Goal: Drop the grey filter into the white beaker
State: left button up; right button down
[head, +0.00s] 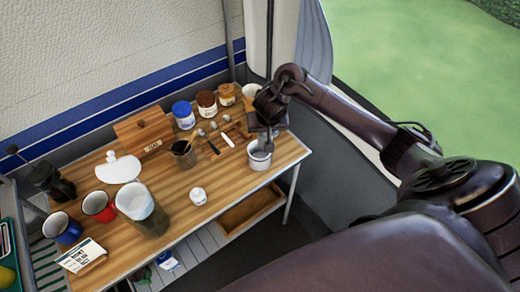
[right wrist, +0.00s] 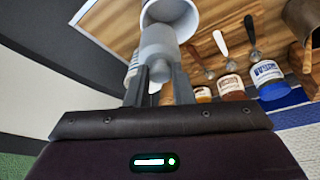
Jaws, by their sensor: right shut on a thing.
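The white beaker (head: 260,163) stands upright near the right end of the wooden table, and its rim and wall show at the top of the right wrist view (right wrist: 188,12). My right gripper (head: 262,143) is directly above the beaker's mouth, pointing down. In the right wrist view its fingers (right wrist: 158,75) are shut on the grey filter (right wrist: 158,45), a smooth grey cylinder. The filter lines up with the beaker's mouth; I cannot tell whether its lower end is inside the rim. My left gripper is out of view.
The table's right edge is close to the beaker.

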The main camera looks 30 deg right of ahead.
jog(key=c, duration=1.2)
grip_release()
jog(key=shift+o, duration=0.2)
jog(key=shift+r, duration=0.1)
jog(key=p+v, duration=0.5)
jog(key=v, duration=0.2)
jog(key=shift+s+r, duration=0.15)
jog(key=shift+r, duration=0.15)
